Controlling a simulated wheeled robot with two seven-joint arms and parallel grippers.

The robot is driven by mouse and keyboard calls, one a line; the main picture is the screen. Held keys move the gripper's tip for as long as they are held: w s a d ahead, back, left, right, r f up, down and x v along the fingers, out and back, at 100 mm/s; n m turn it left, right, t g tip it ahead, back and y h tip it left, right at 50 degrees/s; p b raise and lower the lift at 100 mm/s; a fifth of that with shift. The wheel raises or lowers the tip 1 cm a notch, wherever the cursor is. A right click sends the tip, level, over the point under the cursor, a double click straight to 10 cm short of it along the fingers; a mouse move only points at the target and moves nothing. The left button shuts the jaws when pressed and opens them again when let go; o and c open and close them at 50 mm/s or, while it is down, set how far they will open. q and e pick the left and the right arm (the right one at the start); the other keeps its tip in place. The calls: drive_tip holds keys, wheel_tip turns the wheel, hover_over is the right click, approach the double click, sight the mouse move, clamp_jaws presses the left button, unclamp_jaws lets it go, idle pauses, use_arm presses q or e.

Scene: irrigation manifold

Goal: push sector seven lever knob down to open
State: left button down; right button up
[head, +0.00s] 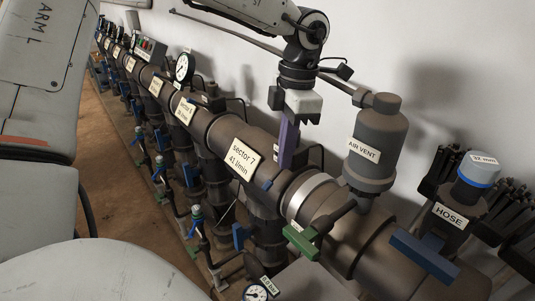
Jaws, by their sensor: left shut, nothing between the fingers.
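The sector 7 label (241,160), reading 41 l/min, is on the big grey pipe at the middle. Just right of it a purple lever (287,142) stands nearly upright from the pipe. My left gripper (303,106) is shut and empty, pointing down at the lever's top end. The gripper overlaps the top of the lever, so its knob is hidden or hard to make out. I cannot tell whether they touch. My right gripper is not in view.
A grey air vent (378,140) stands close right of my left gripper. Gauges and valves line the pipe leftward. A white wall (450,60) is behind.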

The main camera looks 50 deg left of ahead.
use_arm(q)
wheel_tip(320, 180, up, 10)
drive_tip(key=shift+w+d+r+p, duration=0.15)
drive_tip(key=shift+w+d+p, duration=0.1)
drive_tip(key=shift+w+p, duration=0.15)
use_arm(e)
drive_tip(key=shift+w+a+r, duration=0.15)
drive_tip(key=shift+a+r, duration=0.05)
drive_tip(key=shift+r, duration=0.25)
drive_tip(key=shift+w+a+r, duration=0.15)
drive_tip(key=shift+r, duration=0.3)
